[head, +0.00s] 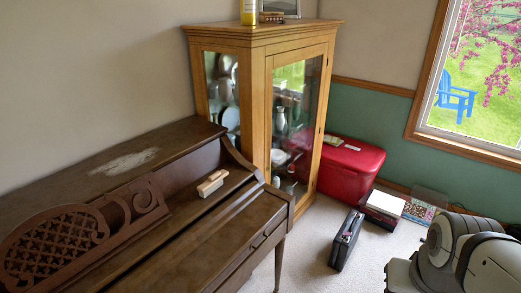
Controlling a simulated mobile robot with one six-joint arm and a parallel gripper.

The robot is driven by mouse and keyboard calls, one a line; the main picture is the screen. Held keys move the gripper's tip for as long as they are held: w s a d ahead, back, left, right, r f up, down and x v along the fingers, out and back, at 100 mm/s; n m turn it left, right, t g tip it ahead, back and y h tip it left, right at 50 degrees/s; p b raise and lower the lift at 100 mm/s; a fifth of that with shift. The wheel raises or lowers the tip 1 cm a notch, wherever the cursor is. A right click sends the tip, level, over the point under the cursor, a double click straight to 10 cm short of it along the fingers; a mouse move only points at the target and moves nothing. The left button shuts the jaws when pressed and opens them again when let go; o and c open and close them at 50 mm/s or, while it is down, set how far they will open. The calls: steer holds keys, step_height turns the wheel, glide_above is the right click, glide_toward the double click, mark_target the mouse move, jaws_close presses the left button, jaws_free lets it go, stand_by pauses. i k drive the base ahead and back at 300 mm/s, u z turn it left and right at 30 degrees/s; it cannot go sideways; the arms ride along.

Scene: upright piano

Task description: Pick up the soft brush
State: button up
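A small brush (212,183) with a pale wooden body and a whitish lower side lies on the piano (190,240), on the dark wood near its right end. It looks like the soft brush. Nothing covers it. My gripper is not in view; only grey and white parts of my arm show at the lower right, well apart from the brush.
A pale dusty patch (125,161) marks the piano top. A glass-door cabinet (262,45) stands against the piano's right end, with a yellow bottle (248,13) on top. A red chest (350,170) and black case (346,240) stand on carpet, partly clear around them.

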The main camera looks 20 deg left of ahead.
mark_target(214, 181)
steer(key=u, duration=0.45)
steer(key=i, duration=1)
steer(key=u, duration=0.65)
steer(key=k, duration=0.9)
steer(key=u, duration=0.2)
steer(key=i, duration=1.4)
steer(key=z, duration=0.1)
